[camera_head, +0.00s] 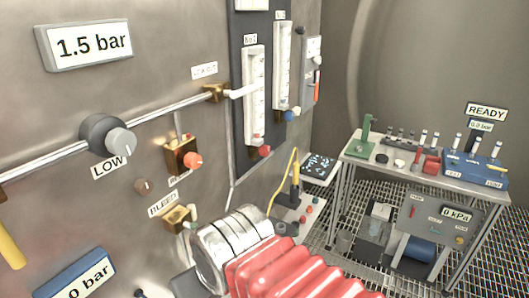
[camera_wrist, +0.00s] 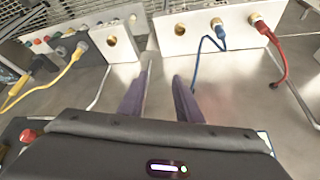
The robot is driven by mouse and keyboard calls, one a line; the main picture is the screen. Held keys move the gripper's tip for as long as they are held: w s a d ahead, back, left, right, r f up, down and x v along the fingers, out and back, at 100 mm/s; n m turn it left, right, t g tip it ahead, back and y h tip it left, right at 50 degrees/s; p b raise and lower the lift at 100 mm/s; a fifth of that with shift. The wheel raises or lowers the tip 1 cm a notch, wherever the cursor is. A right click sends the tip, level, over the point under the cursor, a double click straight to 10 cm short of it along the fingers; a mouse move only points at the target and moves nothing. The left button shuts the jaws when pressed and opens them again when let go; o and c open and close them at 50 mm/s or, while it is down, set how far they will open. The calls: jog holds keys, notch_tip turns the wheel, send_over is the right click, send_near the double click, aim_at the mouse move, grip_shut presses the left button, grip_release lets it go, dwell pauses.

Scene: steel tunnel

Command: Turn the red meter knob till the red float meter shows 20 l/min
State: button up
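The red float meter (camera_head: 254,95) is a tall, clear-fronted white tube on a dark panel on the steel wall in the head view. Its float and scale are too small to read. The red meter knob (camera_head: 264,151) is at its foot. My gripper (camera_wrist: 162,78) shows in the wrist view as two purple fingers, apart with nothing between them. A small red round part (camera_wrist: 28,135) shows at the lower left there; I cannot tell whether it is the red knob. The gripper cannot be made out in the head view.
A second meter (camera_head: 282,65) with a blue knob (camera_head: 292,115) stands right of the red one. A pipe, a grey LOW knob (camera_head: 121,141) and an orange knob (camera_head: 193,160) are at left. In the wrist view, white blocks carry blue (camera_wrist: 207,50) and red hoses (camera_wrist: 283,60).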

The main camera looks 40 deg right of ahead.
jog(key=shift+o, duration=0.4)
jog(key=o, duration=0.3)
jog(key=shift+d+f, duration=0.1)
jog(key=shift+d, duration=0.2)
jog(key=shift+o, duration=0.2)
jog(key=d+m, duration=0.1)
jog(key=d+f+m+g, duration=0.1)
jog(key=w+d+f+m, duration=0.1)
jog(key=d, duration=0.1)
jog(key=shift+f+g, duration=0.15)
jog(key=shift+g, duration=0.15)
jog(key=w+d+r+m+t+y, duration=0.35)
jog(key=w+d+m+y, duration=0.45)
jog(key=w+d+m, duration=0.4)
jog(key=d+r+m+t, duration=0.1)
jog(key=d+m+t, duration=0.1)
jog(key=d, duration=0.6)
jog(key=s+d+r+m+t+h, duration=0.1)
jog(key=d+t, duration=0.3)
jog(key=d, duration=0.5)
jog(key=d+r+m+t+h, duration=0.1)
jog(key=d+r+m+t, duration=0.1)
jog(key=d, duration=0.6)
jog(key=shift+s+d+m+t, duration=0.15)
jog(key=shift+s+m+t, duration=0.25)
jog(key=shift+t, duration=0.35)
